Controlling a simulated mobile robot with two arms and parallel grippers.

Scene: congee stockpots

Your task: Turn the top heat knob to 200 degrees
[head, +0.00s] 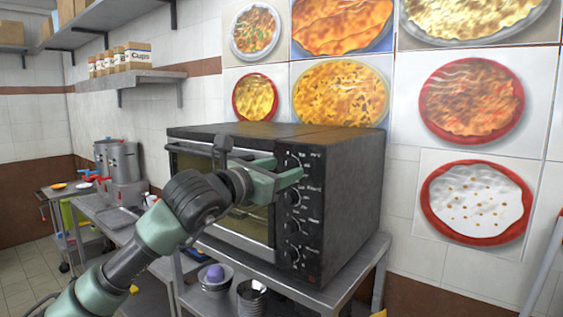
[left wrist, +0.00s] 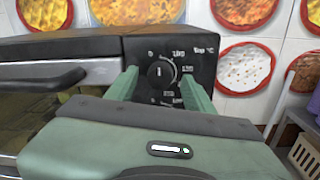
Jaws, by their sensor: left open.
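The black toaster oven (head: 340,190) stands on a metal stand, with a column of knobs on its right front panel. The top heat knob (left wrist: 161,73) is round and dark, with a white mark that looks about upright. A dial of white numbers surrounds it, with "Top °C" at its upper right. My left gripper (head: 287,170) is in front of this knob. In the left wrist view its green fingers (left wrist: 160,80) are open, one on each side of the knob. I cannot tell whether they touch it. In the head view the gripper partly hides the knob. My right gripper is not in view.
The oven door handle (left wrist: 42,78) juts out left of the knob. Lower knobs (head: 292,227) sit below it on the panel. Bowls (head: 215,278) stand on the stand's lower shelf. Steel stockpots (head: 125,162) are at the back left. Food pictures cover the wall behind.

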